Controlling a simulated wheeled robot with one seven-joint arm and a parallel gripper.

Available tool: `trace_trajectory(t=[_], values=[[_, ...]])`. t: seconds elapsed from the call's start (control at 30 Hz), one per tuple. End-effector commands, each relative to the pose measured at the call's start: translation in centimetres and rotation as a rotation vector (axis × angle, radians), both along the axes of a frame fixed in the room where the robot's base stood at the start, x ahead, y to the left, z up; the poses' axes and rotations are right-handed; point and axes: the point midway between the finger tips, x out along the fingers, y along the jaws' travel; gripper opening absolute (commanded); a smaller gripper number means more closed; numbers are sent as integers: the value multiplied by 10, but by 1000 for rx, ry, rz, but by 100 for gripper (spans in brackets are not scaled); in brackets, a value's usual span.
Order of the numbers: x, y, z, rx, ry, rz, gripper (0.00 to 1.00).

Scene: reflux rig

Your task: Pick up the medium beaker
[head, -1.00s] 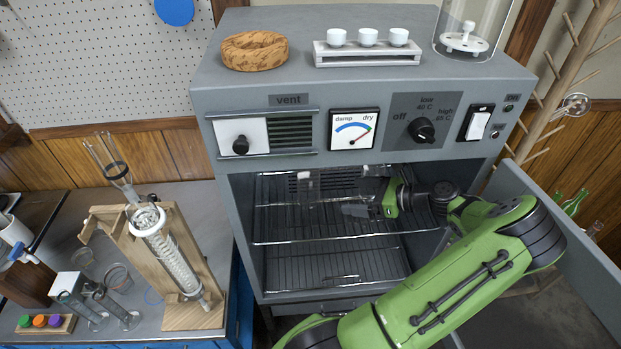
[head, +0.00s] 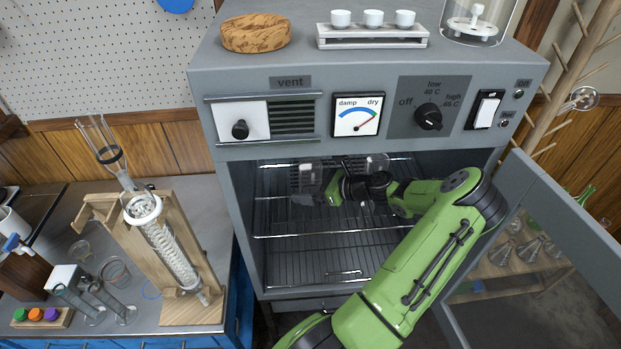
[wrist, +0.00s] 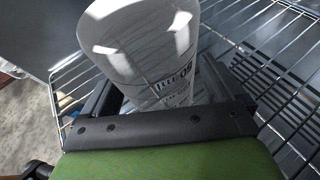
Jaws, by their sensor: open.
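A clear glass beaker (head: 309,176) with dark printed marks stands on the upper wire rack inside the open oven, at the left. It fills the middle of the wrist view (wrist: 150,45), upright, between the two fingers of my gripper (wrist: 170,90). In the head view my gripper (head: 306,199) reaches in from the right at the beaker's lower part. The gripper is open; contact of the fingers with the glass cannot be told. A second clear glass vessel (head: 377,162) stands farther right on the rack, partly behind my arm. Which is the medium one is unclear.
The oven (head: 235,135) encloses my gripper with its walls and roof. Its door (head: 570,240) stands open at the right, close to my arm. The lower rack (head: 340,270) is empty. A wooden condenser stand (head: 195,310) is on the left bench.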

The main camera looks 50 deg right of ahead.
Motion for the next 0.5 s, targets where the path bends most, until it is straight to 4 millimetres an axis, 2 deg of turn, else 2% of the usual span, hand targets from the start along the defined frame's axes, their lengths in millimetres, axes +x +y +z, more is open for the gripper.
trace_trajectory(t=[0.03, 0.07, 0.37, 0.4, 0.5], values=[[0, 0, 0, 0, 0, 0, 92], [0, 0, 0, 0, 0, 0, 87], [-1, 0, 0, 0, 0, 0, 41], [0, 0, 1, -1, 0, 0, 37], [0, 0, 1, -1, 0, 0, 37]])
